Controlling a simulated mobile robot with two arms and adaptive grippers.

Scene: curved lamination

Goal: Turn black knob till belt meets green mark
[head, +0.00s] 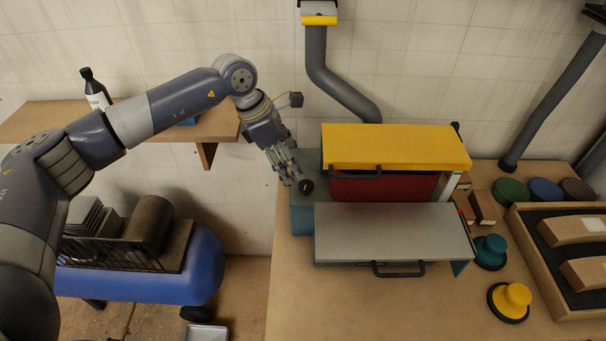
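A sanding machine with a yellow hood (395,147), a dark red front (380,187) and a flat grey bed (390,232) stands on the wooden bench. A round black knob (307,187) is at the machine's left side. My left gripper (294,174) points down to the right, with its fingertips right at the knob. I cannot tell whether the fingers touch or grip it. A pale upright strip (449,187) is at the machine's right end. I cannot make out the green mark or the belt's edge. My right gripper is not in view.
A teal knobbed disc (490,251) and a yellow one (510,301) lie right of the machine. A tray (537,277) of curved wooden pieces is at the far right. A grey duct (335,85) rises behind the hood. A blue compressor (150,270) stands at lower left.

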